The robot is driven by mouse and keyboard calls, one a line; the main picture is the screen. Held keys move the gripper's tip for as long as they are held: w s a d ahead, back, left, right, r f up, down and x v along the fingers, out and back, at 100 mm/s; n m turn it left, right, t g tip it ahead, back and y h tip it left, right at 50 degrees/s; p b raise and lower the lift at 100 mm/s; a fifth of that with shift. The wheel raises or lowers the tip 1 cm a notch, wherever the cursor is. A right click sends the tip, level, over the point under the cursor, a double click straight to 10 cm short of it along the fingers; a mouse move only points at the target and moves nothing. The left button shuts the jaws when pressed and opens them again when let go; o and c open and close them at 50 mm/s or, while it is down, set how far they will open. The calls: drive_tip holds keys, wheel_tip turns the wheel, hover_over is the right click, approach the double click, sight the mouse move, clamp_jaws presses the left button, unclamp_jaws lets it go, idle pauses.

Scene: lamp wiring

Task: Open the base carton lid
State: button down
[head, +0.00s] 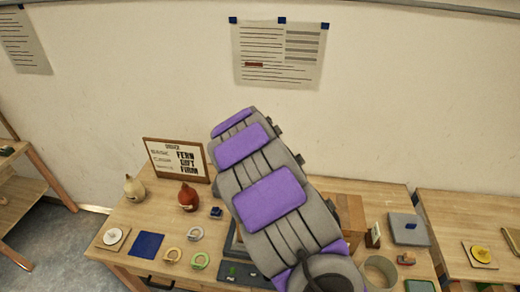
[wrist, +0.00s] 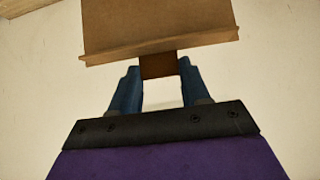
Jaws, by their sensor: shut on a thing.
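In the wrist view my gripper (wrist: 158,69) has its two blue fingers on either side of a small dark brown tab and is shut on it. The tab sticks out from the edge of a brown cardboard panel (wrist: 160,22), which looks like the carton lid. A pale surface shows behind the panel. In the head view my arm covers the gripper and the tab. A brown carton (head: 354,232) shows partly at the right side of my arm on the table. I cannot tell how far the lid is raised.
The wooden table (head: 125,215) holds a framed sign (head: 178,160), a cream bulb-shaped item (head: 134,189), a red-brown one (head: 188,197), a blue pad (head: 146,245) and several rings. A grey box (head: 408,229) lies at the right. A second table (head: 450,215) stands beyond a narrow gap.

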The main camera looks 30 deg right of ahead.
drive_tip(key=shift+w+d+r, duration=0.15)
drive_tip(key=shift+w+d, duration=0.15)
drive_tip(key=shift+d, duration=0.3)
drive_tip(key=shift+w+a+r+g, duration=0.1)
drive_tip(key=shift+w+a+g, duration=0.2)
drive_tip(key=shift+a, duration=0.55)
drive_tip(key=shift+d, duration=0.6)
drive_tip(key=c, duration=1)
unclamp_jaws()
drive_tip(key=shift+d, duration=0.1)
drive_tip(key=o, duration=0.5)
drive_tip(key=shift+a, duration=0.55)
drive_tip(key=shift+s, duration=0.1)
